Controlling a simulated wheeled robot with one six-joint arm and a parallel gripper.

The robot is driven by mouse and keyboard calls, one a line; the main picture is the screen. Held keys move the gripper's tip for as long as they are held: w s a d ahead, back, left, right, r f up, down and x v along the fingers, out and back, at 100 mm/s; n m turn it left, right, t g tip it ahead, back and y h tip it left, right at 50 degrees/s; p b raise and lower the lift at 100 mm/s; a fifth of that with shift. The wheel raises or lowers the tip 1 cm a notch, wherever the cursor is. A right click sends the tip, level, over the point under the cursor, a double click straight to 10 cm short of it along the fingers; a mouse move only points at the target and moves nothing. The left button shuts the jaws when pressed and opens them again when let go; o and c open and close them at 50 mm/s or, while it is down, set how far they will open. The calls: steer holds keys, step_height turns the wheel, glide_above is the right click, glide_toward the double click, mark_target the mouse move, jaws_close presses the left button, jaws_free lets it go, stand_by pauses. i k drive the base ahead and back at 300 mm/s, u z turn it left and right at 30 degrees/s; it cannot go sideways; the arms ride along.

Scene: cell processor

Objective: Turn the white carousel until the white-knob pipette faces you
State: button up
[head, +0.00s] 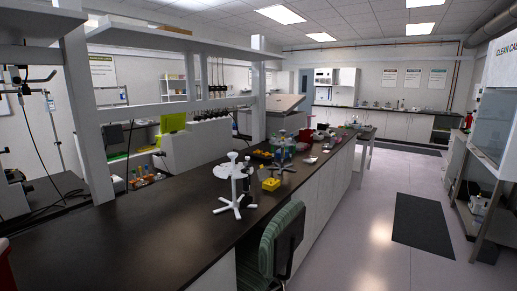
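The white carousel (237,189) stands upright on the black bench top, left of the picture's middle. It has a round white upper disc, a thin post and a splayed white foot. A pale knob shows at the top of it, but I cannot tell whether it belongs to a pipette or to the stand. Dark, slim shapes hang at its right side, too small to tell apart. The white-knob pipette cannot be made out for certain. My gripper is not in view.
A yellow block (271,184) stands close right of the carousel, with several bottles (284,152) behind. The black bench top (130,225) is clear in the left foreground. A green chair (282,240) stands at the bench's front edge. Open floor (365,210) lies to the right, with a dark mat (422,225).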

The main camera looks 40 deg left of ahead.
mark_target(233, 170)
steer(key=u, duration=0.3)
steer(key=i, duration=1.55)
steer(key=u, duration=1.65)
steer(key=i, duration=0.9)
steer(key=u, duration=1.2)
steer(key=i, duration=0.25)
steer(key=u, duration=0.2)
